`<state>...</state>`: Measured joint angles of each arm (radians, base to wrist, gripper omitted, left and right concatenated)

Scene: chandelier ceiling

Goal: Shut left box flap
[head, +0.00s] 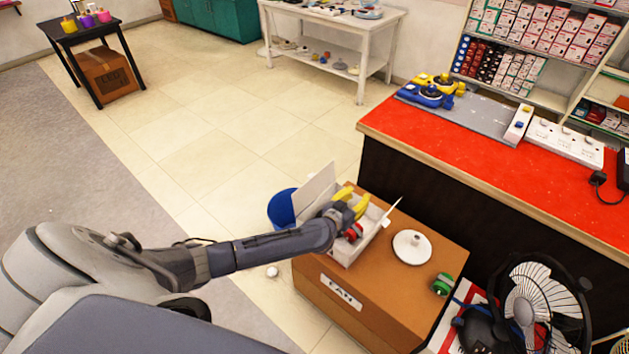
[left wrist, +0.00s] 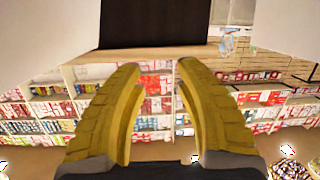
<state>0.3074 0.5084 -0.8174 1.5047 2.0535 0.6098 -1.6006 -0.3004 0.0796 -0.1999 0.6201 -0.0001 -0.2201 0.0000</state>
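A small white open box (head: 357,250) sits on a brown carton marked FAN (head: 395,290) in the head view. Its left flap (head: 313,193) stands up and leans outward on the left side. Its right flap (head: 390,211) also sticks up. My left gripper (head: 358,203), with yellow fingers, is over the box, between the two flaps, and hides part of its inside. A red item (head: 352,232) shows by the gripper. In the left wrist view the fingers (left wrist: 159,66) are apart with nothing between them. Whether the gripper touches the flap cannot be told. My right gripper is out of view.
A white round object (head: 412,247) and a green roll (head: 442,284) lie right of the box on the carton. A red-topped counter (head: 480,160) stands behind. A black fan (head: 540,300) is at lower right. A blue bin (head: 281,208) is behind the left flap.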

